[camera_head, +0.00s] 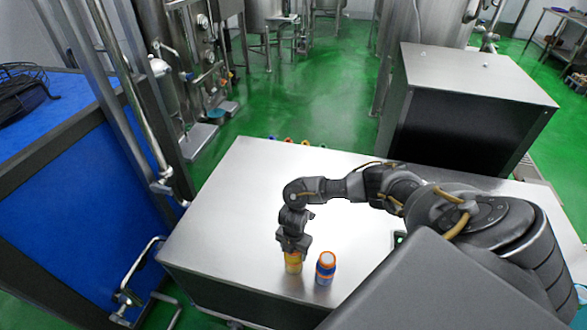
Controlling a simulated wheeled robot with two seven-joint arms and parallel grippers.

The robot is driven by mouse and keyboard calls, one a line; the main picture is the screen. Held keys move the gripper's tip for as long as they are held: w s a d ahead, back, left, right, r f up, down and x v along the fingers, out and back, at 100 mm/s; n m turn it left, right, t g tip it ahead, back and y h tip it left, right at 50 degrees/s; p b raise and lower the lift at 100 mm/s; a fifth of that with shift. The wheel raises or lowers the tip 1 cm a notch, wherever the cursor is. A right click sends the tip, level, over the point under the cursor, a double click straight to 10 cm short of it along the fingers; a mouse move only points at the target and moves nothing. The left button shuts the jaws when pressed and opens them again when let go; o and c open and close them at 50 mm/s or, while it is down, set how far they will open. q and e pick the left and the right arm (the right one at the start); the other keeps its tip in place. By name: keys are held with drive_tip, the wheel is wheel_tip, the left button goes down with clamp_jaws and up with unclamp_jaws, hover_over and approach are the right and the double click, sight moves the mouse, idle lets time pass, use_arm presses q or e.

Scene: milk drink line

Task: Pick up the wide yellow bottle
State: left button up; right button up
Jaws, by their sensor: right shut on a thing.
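The yellow bottle (293,264) stands upright near the front edge of the steel table. My right gripper (293,250) comes down on it from above and is shut around its top. The gripper hides the bottle's cap and upper part. The bottle's base appears at the table surface; I cannot tell whether it is lifted. My left gripper is not in view.
A blue bottle with an orange cap (325,267) stands just right of the yellow one. The steel table (230,205) is mostly clear to the left. Several small coloured things (288,140) show at its far edge. A steel cabinet (470,80) stands behind.

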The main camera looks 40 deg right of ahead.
wheel_tip(320, 180, up, 10)
drive_tip(key=shift+r+b, duration=0.1)
drive_tip(key=shift+b, duration=0.2)
idle(0.3)
